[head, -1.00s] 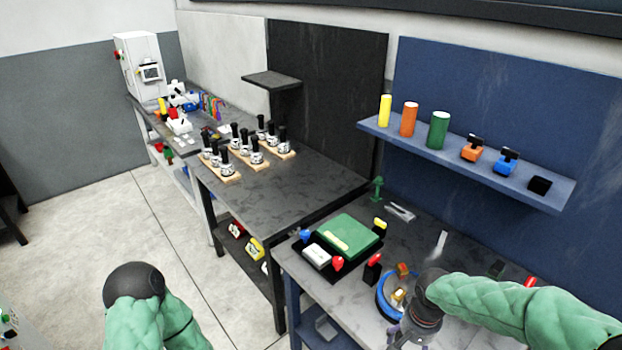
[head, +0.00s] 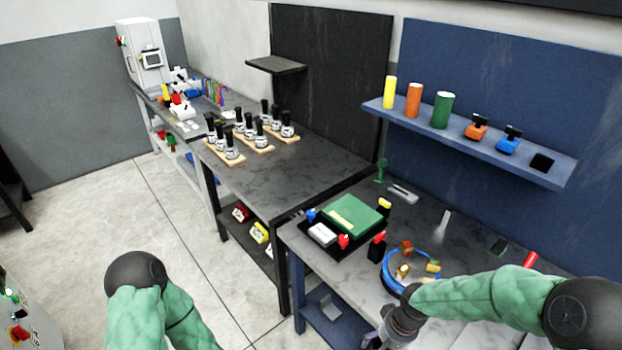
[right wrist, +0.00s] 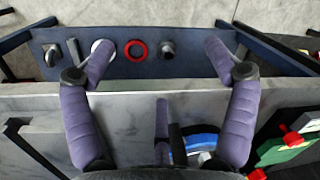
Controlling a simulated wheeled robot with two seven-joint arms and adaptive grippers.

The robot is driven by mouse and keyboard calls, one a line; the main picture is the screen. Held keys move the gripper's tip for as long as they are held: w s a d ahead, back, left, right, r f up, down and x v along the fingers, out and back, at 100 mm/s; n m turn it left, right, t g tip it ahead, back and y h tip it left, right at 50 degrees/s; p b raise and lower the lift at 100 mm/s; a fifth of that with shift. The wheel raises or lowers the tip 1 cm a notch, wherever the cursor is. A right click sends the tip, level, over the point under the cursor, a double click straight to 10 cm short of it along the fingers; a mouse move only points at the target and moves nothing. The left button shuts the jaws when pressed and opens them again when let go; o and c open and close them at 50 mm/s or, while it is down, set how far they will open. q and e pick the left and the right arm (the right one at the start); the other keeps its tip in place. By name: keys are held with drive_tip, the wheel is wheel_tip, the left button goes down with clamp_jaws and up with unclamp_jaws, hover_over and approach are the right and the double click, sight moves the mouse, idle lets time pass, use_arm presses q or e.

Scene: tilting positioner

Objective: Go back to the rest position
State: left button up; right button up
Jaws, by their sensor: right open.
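My right arm comes in from the right in the head view. Its dark gripper body (head: 398,328) is at the front of the blue-legged bench, just in front of the blue-rimmed round dish (head: 386,283), which holds several orange and yellow pieces. In the right wrist view my right gripper (right wrist: 158,48) has its two purple fingers spread wide with nothing held between them. Part of the blue rim (right wrist: 203,129) shows near the right finger. My left arm is at the lower left; its gripper is out of view.
A black tray with a green block (head: 345,215) sits left of the dish. A blue shelf (head: 470,140) above bears cylinders and clamp-like parts. A dark table (head: 310,170) to the left carries several black-handled tools on wooden boards. Open floor (head: 100,215) lies at left.

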use_arm(q)
wheel_tip(320, 180, down, 7)
drive_tip(key=b, duration=0.6)
use_arm(e)
drive_tip(key=s+a+f, duration=0.3)
drive_tip(key=f, duration=0.5)
drive_tip(key=s+a+f+y, duration=0.1)
drive_tip(key=s+a+f, duration=0.2)
drive_tip(key=f, duration=0.5)
drive_tip(key=s+a+f+y, duration=0.1)
drive_tip(key=s+a+f, duration=0.2)
drive_tip(key=f, duration=0.5)
drive_tip(key=shift+s, duration=0.85)
use_arm(q)
drive_tip(key=shift+o, duration=0.3)
use_arm(e)
drive_tip(key=shift+f, duration=0.1)
